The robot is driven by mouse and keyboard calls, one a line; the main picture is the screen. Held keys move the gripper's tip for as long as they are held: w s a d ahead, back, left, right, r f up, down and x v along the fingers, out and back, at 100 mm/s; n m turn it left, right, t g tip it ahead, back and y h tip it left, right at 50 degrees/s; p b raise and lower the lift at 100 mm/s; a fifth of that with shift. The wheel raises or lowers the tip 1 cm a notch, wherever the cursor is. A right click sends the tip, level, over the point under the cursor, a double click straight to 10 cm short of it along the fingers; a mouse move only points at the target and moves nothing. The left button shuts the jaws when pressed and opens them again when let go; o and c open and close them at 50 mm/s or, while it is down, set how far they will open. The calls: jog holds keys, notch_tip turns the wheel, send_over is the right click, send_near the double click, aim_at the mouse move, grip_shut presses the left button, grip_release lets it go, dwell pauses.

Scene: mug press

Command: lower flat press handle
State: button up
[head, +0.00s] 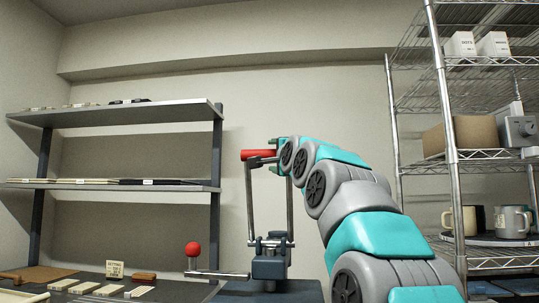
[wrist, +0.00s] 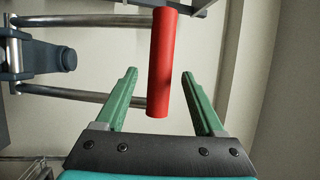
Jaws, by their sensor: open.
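The press (head: 268,264) stands on a dark bench, left of my arm. Its red cylindrical handle (head: 258,154) is at the top of upright metal links and lies sideways. In the wrist view the red handle (wrist: 160,60) extends between the two green fingers of my gripper (wrist: 158,76). The fingers are open, with a visible gap on each side of the handle. In the head view my gripper (head: 274,156) is at the handle's right end, and the fingers are partly hidden by my wrist.
A red ball knob (head: 193,248) on a horizontal lever sticks out left of the press. A dark shelf unit (head: 130,115) stands at left, and a wire rack (head: 447,100) with mugs (head: 512,221) and a cardboard box (head: 462,134) at right. Small tiles (head: 84,287) lie on the bench.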

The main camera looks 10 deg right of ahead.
aim_at(272, 156)
jog(key=shift+p+x, duration=0.45)
jog(key=shift+x, duration=1.35)
jog(key=shift+w, duration=0.35)
grip_shut()
